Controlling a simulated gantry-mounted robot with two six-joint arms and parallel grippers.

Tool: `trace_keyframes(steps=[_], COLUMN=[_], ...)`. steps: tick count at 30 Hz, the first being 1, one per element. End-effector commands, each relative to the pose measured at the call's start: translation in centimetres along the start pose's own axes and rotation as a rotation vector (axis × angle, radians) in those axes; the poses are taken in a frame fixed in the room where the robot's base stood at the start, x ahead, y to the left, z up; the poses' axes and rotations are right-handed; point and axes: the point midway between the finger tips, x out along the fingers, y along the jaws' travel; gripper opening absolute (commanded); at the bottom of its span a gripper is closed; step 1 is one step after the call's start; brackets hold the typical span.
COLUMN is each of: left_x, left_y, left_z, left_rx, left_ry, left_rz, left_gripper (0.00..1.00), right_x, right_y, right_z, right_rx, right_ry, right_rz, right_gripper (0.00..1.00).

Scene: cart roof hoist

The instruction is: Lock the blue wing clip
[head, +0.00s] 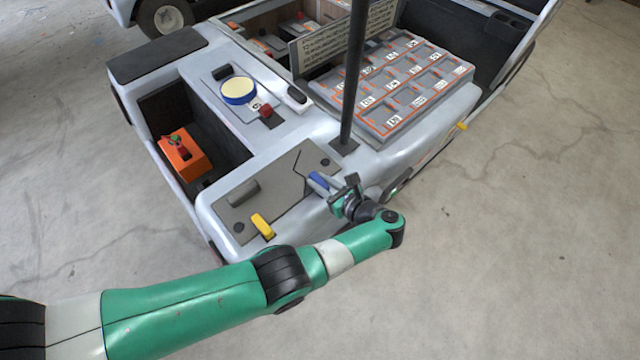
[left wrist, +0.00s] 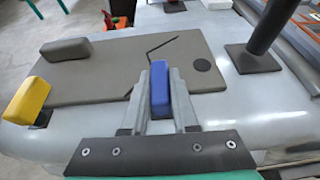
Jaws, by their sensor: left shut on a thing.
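The blue wing clip (head: 318,181) sits at the right front edge of the grey plate on the cart's front. In the left wrist view the blue wing clip (left wrist: 160,88) stands between the two fingers. My left gripper (head: 335,190) is shut on it; the gripper also shows in the left wrist view (left wrist: 160,95). A yellow clip (head: 263,225) sits at the left front edge of the same plate, apart from my gripper; it also shows in the left wrist view (left wrist: 28,100). The right gripper is in neither view.
A dark post (head: 353,80) rises from the cart just behind the blue clip. A grey handle block (head: 243,192) stands on the plate (head: 275,185). A sectioned tray (head: 395,85) lies right of the post. Open floor lies in front and to the right.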

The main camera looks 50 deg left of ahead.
Motion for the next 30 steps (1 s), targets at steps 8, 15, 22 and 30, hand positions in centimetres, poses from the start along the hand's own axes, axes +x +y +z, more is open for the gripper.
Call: trace_keyframes(steps=[8,15,22,30], left_x=[0.09,0.1,0.08,0.05], left_y=[0.26,0.35,0.35,0.31], left_z=[-0.09,-0.02,0.06,0.08], left_rx=[-0.013,-0.016,-0.016,-0.016], left_ry=[0.003,0.001,-0.001,-0.001], left_rz=[0.035,0.041,0.042,0.04], left_gripper=[0.0,0.0,0.4,0.57], right_x=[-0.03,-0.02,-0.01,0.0], right_y=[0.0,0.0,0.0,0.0], right_z=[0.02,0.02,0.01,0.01], right_rx=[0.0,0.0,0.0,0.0], right_ry=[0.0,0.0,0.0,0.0], right_rz=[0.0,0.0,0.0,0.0], right_gripper=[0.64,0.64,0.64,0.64])
